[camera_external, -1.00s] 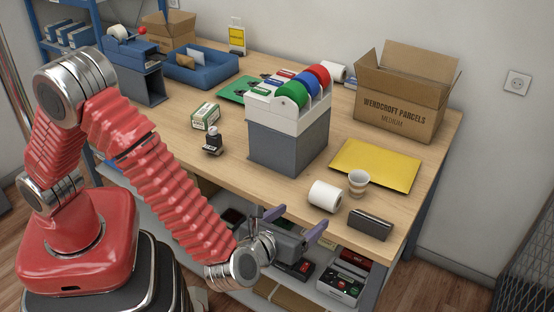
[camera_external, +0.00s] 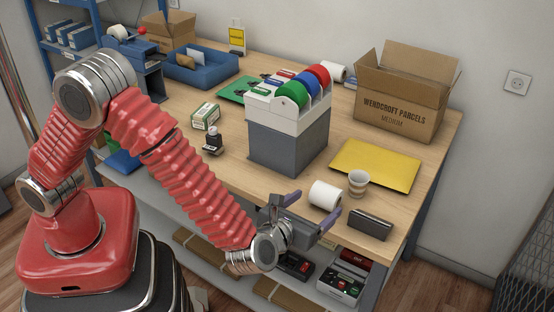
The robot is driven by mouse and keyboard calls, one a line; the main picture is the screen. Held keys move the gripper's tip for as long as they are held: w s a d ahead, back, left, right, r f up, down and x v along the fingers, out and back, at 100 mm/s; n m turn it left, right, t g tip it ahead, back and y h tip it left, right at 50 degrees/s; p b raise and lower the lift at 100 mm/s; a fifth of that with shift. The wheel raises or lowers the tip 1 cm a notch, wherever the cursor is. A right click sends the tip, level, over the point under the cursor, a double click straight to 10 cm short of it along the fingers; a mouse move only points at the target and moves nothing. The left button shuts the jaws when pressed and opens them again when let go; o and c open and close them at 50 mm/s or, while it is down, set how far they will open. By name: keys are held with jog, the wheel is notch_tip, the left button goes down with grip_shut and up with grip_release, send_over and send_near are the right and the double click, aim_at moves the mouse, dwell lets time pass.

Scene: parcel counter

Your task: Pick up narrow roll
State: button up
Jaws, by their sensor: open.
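A white paper roll (camera_external: 325,194) lies on its side near the front edge of the wooden counter. Another white roll (camera_external: 335,72) is at the back, partly hidden by the dispenser of coloured rolls. I cannot tell by size which of the two is the narrow one. My gripper (camera_external: 311,208) is open and empty. Its two purple-tipped fingers are at the counter's front edge, just in front of the nearer roll and pointing towards it. I cannot tell whether they touch it.
A striped cup (camera_external: 358,183) and a dark wallet-like case (camera_external: 370,224) are right of the near roll. A yellow envelope (camera_external: 376,165) lies behind them. The grey dispenser (camera_external: 280,146) stands to the left. A small dark-based stamp (camera_external: 213,143) and a carton (camera_external: 205,116) are farther left.

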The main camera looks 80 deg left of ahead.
aim_at(322, 199)
jog(key=shift+x, duration=1.35)
jog(key=shift+x, duration=2.6)
jog(key=shift+s+f, duration=0.1)
jog(key=c, duration=1.2)
